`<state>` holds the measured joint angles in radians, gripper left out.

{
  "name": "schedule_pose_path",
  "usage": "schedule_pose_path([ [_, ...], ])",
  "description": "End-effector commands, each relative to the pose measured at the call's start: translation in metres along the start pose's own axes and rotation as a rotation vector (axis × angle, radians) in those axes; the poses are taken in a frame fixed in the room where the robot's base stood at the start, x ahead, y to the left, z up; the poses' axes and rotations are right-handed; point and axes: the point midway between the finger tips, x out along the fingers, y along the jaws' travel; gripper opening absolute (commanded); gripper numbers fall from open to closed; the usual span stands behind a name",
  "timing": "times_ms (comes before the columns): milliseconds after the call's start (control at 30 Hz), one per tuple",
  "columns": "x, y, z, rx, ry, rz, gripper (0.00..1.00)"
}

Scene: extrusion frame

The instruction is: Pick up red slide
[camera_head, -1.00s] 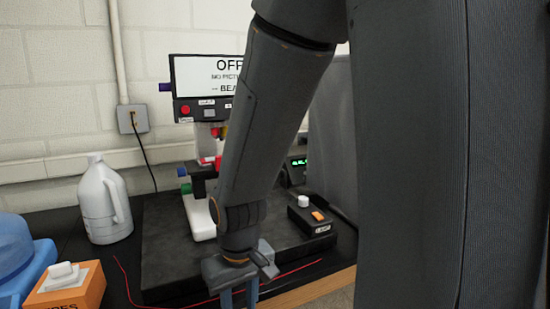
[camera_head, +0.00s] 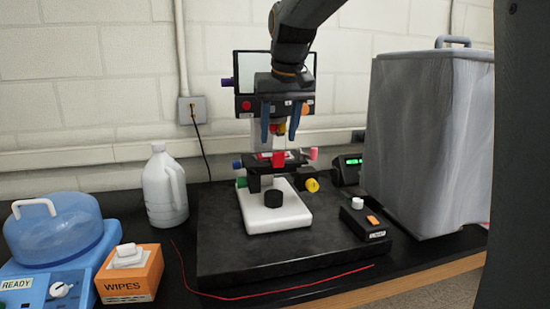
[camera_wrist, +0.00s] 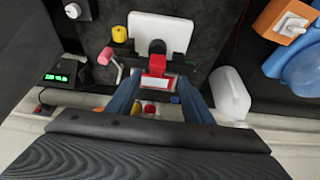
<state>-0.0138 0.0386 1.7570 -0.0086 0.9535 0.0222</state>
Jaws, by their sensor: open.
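The red slide (camera_head: 278,158) sits on the dark stage of the microscope (camera_head: 275,212), below the red and yellow lens parts. In the wrist view the red slide (camera_wrist: 155,84) shows a pale label with a red border and a red block at one end. My gripper (camera_head: 280,122) is open and empty, fingers pointing down, above the slide and in front of the screen. In the wrist view the fingers of my gripper (camera_wrist: 159,98) stand apart on either side of the slide in the picture, not touching it. How far above it they are is unclear.
A white jug (camera_head: 165,188), an orange wipes box (camera_head: 130,275) and a blue device (camera_head: 60,240) stand left. A black control box (camera_head: 364,222) and a grey covered container (camera_head: 425,140) stand right. A red wire lies along the front of the black base.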

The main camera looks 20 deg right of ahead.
Motion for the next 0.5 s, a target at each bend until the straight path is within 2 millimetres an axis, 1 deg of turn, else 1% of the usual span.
schedule_pose_path([
  [267,0.026,0.002,0.0,0.0,-0.003,0.0,0.47],
  [500,0.059,0.006,-0.001,0.001,-0.004,0.001,0.47],
])
